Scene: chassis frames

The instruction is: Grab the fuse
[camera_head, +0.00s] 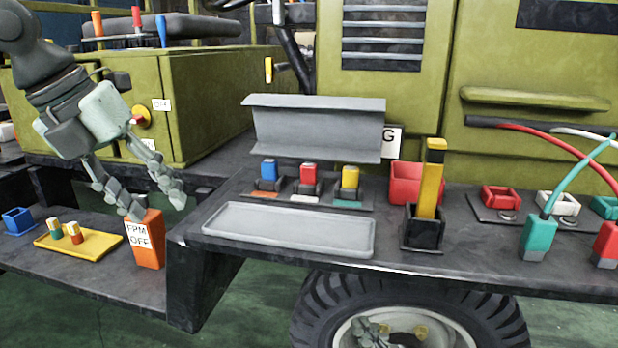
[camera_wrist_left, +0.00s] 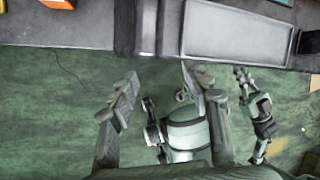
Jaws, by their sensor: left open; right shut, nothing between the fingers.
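Two small banded cylinders, likely the fuses, stand on a yellow tray (camera_head: 75,243) at the lower left of the head view: one green and orange (camera_head: 56,230), one red and pale (camera_head: 75,233). My left gripper (camera_head: 157,207) is open and empty, right of that tray, beside and above an orange box (camera_head: 150,250) reading "FPM OFF". In the left wrist view its spread fingers (camera_wrist_left: 160,88) show over green floor. My right gripper (camera_head: 372,334) is partly cut off at the bottom edge, in front of the wheel, shut and holding nothing.
A blue bin (camera_head: 18,221) is left of the yellow tray. A raised dark shelf holds an empty grey tray (camera_head: 290,232), blue, red and yellow plugs in a row, and a black holder (camera_head: 421,234) with a tall yellow-black bar (camera_head: 431,185). Cables hang at the right.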

